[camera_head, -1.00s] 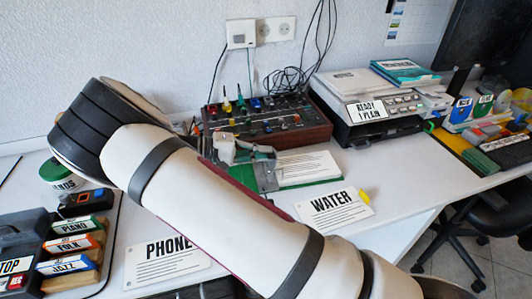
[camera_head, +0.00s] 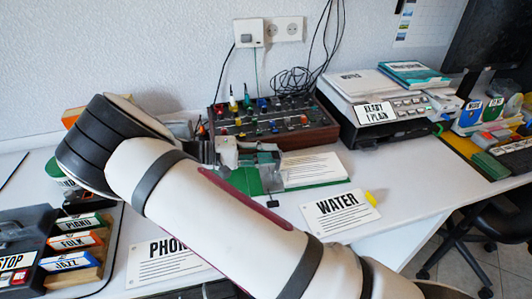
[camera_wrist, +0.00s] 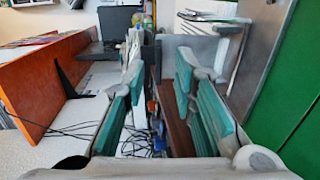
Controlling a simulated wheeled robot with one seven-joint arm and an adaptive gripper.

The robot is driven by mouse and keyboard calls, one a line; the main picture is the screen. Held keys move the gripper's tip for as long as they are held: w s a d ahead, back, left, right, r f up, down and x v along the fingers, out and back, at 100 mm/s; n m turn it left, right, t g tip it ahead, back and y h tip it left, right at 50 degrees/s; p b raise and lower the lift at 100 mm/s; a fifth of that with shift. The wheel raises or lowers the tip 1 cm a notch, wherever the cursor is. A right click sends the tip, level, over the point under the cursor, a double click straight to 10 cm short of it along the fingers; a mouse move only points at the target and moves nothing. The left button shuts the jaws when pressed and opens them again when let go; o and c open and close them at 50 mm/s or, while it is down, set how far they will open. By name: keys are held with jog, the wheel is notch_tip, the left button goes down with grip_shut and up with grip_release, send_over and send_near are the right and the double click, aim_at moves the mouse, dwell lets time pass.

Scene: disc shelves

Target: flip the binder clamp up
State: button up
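The green clip board (camera_head: 327,182) with white sheets lies on the white table in front of the wooden knob box. A grey metal clamp (camera_head: 268,164) is at its left end, small and partly covered by my gripper. My gripper (camera_head: 243,154) is at this left end, low over the table. In the wrist view my gripper (camera_wrist: 160,85) is open, with its teal-padded fingers apart and no object held between them. Grey metal parts (camera_wrist: 205,45) show beyond the right finger, and the green board (camera_wrist: 301,105) fills the right edge. I cannot tell whether a finger touches the clamp.
The wooden knob box (camera_head: 318,134) stands just behind the board. A WATER card (camera_head: 340,215) lies in front right, a PHONE card (camera_head: 165,262) in front left. The printer-like device (camera_head: 385,128) is at back right. My arm covers the middle of the table.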

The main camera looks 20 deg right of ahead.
jog(key=a+r, duration=0.2)
jog(key=a, duration=1)
jog(key=shift+w, duration=0.45)
jog(key=shift+d, duration=0.1)
jog(key=s+d+r+g+y, duration=0.3)
jog(key=s+d+r+y, duration=0.8)
jog(key=s+d+r, duration=0.45)
jog(key=s+t+y, duration=0.5)
jog(key=s+t, duration=0.1)
jog(key=s, duration=1.6)
notch_tip(320, 180, up, 16)
jog(key=t+p, duration=0.2)
jog(key=p, duration=1.1)
jog(key=shift+w+d+f+n, duration=0.2)
jog(key=shift+d+f+n, duration=0.1)
jog(key=shift+n, duration=0.1)
